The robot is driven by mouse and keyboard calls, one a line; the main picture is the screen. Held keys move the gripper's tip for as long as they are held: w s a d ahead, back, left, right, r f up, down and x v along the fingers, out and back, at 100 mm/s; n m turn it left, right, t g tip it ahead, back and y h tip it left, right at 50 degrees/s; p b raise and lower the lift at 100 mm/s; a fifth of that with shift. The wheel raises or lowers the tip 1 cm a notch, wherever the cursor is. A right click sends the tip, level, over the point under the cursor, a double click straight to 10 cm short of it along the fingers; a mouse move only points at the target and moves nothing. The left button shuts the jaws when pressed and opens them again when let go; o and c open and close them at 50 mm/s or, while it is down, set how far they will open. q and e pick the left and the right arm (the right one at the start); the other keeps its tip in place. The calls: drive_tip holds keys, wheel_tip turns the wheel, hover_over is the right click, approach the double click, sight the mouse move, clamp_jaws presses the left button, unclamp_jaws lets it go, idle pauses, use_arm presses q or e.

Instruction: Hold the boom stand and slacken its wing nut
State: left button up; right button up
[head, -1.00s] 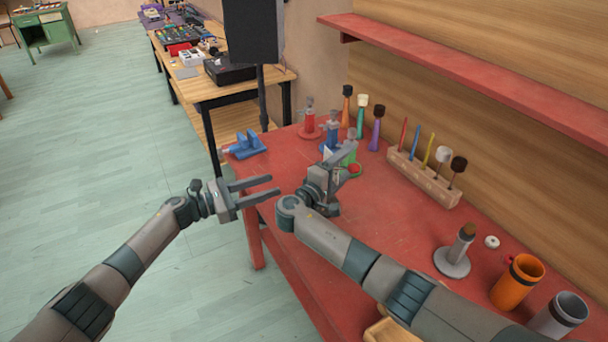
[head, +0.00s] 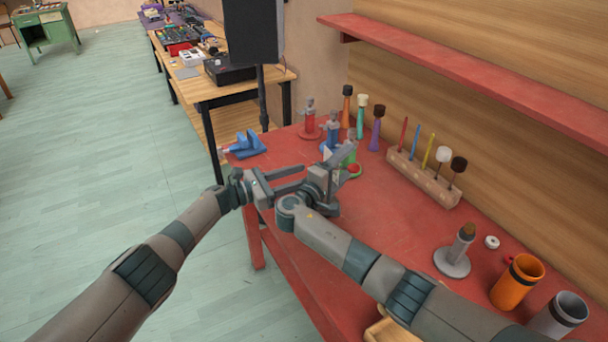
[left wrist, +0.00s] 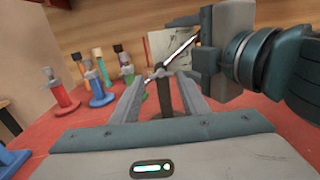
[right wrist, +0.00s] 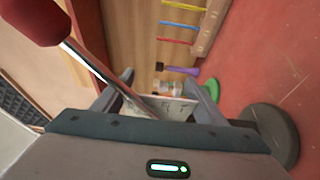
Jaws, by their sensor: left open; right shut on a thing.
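The boom stand shows in the left wrist view as a dark upright post (left wrist: 166,98) with a small knob-like wing nut (left wrist: 159,71) at its top and a shiny slanting rod. Its dark round base (right wrist: 268,132) shows in the right wrist view, with the rod (right wrist: 95,68) ending in a red grip. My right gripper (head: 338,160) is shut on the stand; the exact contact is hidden. My left gripper (head: 303,178) is open, and its fingers reach either side of the post and wing nut in its wrist view. I cannot tell whether they touch it.
Red (head: 309,122), blue (head: 332,128) and green small stands are behind, beside several mallets. A blue vise (head: 246,145) is at the table's left edge. A wooden rack (head: 425,178) of sticks is to the right.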

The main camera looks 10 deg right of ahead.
use_arm(q)
drive_tip(key=shift+x, duration=0.85)
drive_tip(key=shift+c, duration=0.3)
drive_tip(key=c, duration=0.7)
